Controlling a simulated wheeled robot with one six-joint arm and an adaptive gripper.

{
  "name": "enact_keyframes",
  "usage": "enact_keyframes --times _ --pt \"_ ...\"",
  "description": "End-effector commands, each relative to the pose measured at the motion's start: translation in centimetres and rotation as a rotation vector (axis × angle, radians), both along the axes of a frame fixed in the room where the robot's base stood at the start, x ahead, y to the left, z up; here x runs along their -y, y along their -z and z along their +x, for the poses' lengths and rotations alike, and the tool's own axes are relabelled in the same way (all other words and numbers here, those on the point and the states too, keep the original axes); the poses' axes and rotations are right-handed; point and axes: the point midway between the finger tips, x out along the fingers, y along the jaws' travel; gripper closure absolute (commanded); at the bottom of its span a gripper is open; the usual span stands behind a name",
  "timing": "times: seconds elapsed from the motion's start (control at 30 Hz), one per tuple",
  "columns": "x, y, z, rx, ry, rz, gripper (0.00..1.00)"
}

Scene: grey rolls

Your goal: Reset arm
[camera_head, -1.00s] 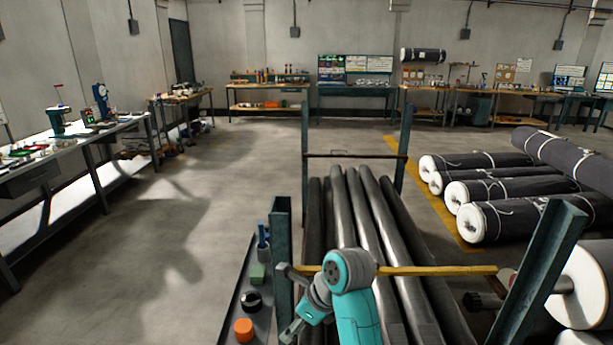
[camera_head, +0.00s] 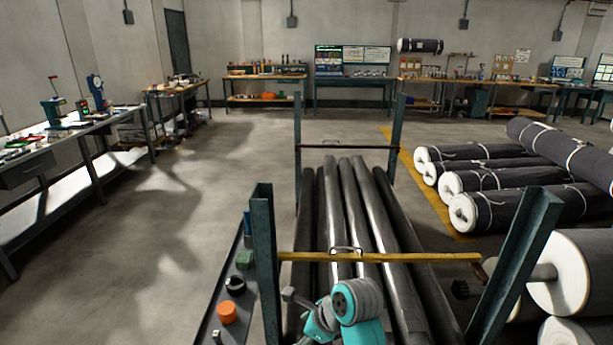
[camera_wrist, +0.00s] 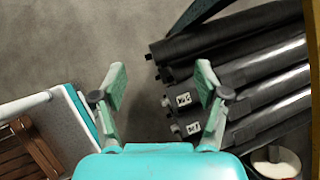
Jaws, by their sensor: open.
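My teal arm (camera_head: 345,308) shows at the bottom middle of the head view, folded low in front of the rack's yellow bar (camera_head: 410,257). My gripper (camera_wrist: 161,82) shows in the wrist view with its two green-padded fingers spread apart and nothing between them. Behind and right of the fingers, the ends of several dark rolls (camera_wrist: 240,35) show, two with small white labels. The gap between the fingers faces bare grey floor and these roll ends. In the head view the fingers cannot be made out clearly.
Dark rolls (camera_head: 335,200) lie lengthwise between green rack posts (camera_head: 265,260). A narrow tray (camera_head: 207,325) with an orange cylinder (camera_head: 227,312) stands left of the rack. Wrapped grey rolls (camera_head: 530,207) are stacked at right. Floor at left is open, up to a long workbench (camera_head: 95,135).

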Motion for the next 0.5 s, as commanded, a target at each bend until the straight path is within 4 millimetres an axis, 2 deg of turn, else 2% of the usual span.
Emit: enact_keyframes --times 0.27,0.5 --pt "2.2 6.4 -3.1 0.159 -0.084 -0.053 0.26" --pt "5.3 11.9 -7.7 0.361 -0.192 -0.169 0.26"
